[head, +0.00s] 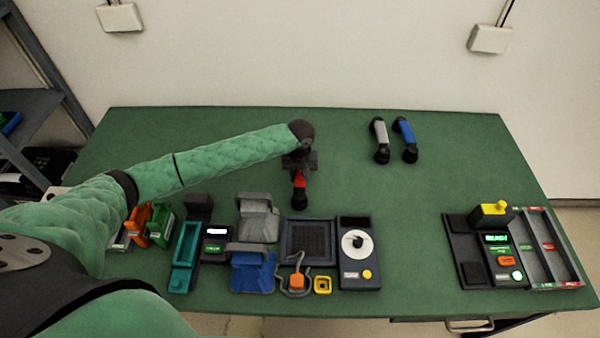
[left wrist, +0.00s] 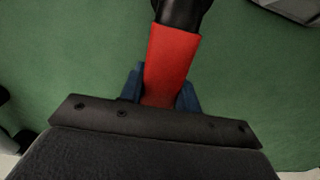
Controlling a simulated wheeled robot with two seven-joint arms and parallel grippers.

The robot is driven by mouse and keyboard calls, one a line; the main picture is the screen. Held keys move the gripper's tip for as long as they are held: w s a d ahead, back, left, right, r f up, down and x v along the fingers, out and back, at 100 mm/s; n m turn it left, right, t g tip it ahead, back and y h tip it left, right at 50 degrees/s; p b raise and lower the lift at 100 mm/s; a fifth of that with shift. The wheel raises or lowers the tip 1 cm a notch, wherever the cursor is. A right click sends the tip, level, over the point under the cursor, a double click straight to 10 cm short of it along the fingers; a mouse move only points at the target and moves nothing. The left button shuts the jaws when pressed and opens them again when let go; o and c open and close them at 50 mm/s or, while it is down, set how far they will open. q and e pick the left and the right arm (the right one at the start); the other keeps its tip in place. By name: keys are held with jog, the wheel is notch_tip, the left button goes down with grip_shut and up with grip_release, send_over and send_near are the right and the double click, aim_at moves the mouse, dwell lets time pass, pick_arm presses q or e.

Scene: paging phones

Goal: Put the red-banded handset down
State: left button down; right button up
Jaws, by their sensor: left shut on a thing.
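The red-banded handset (head: 299,182) is black at its near end with a red middle. It shows in the head view below my left gripper (head: 300,168), at the middle of the green table. In the left wrist view the red band (left wrist: 168,65) lies between the blue fingertips of my left gripper (left wrist: 160,88), which is shut on it. The black end points away at the top of that view. The far end of the handset is hidden by the gripper. I cannot tell whether the handset touches the table. My right gripper is not in view.
A grey-banded handset (head: 380,140) and a blue-banded handset (head: 405,139) lie at the back right. Several devices line the front edge, including a dial unit (head: 358,252), a square grille (head: 309,242) and a yellow-topped unit (head: 489,250). The green table (head: 440,185) is clear at centre right.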

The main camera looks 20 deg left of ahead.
pick_arm(q)
jog(key=shift+f, duration=0.15)
jog(key=c, duration=1)
grip_release()
